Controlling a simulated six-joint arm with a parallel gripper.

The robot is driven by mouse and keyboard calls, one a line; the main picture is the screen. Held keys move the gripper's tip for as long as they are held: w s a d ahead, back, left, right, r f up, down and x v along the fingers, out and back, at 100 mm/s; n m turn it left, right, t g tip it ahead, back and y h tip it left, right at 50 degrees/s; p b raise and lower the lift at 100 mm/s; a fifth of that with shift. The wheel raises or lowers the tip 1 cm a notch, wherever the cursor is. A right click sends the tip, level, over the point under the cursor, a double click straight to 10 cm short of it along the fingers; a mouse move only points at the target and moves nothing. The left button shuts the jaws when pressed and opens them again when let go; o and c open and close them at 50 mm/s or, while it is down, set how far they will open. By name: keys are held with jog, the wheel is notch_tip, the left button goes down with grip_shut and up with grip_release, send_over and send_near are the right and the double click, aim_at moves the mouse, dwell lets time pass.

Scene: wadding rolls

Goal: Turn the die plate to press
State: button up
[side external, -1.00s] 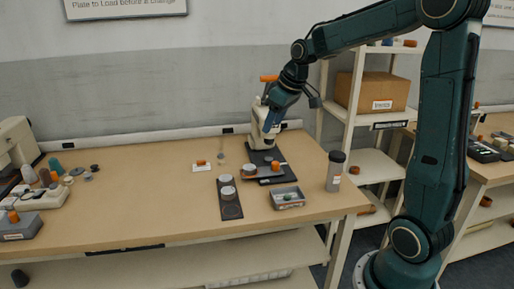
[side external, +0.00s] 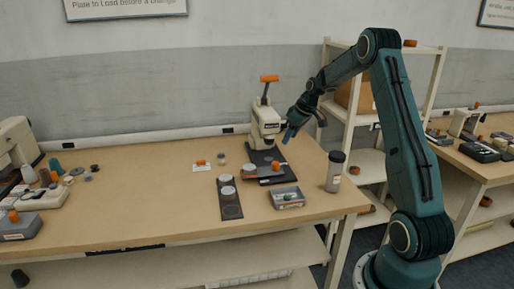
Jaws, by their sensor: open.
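A cream hand press (side external: 264,125) with an orange-ended lever (side external: 269,79) stands at the back right of the bench. The dark die plate (side external: 264,181) sits low in front of it, with a pale round die (side external: 249,170) toward its left and an orange part (side external: 276,165) toward its right. My gripper (side external: 287,136) is open and empty, in the air just right of the press head and above the plate, apart from it. The exact angle of the plate is too small to tell.
A dark strip with pale round pieces (side external: 231,210) lies left of the plate. A grey tray of small parts (side external: 287,205) is in front, and a grey flask (side external: 335,171) stands to the right.

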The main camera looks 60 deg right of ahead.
aim_at(276, 163)
jog(key=x, duration=1.3)
jog(key=shift+w+f, duration=0.1)
jog(key=shift+f, duration=0.25)
jog(key=shift+c, duration=0.4)
grip_shut()
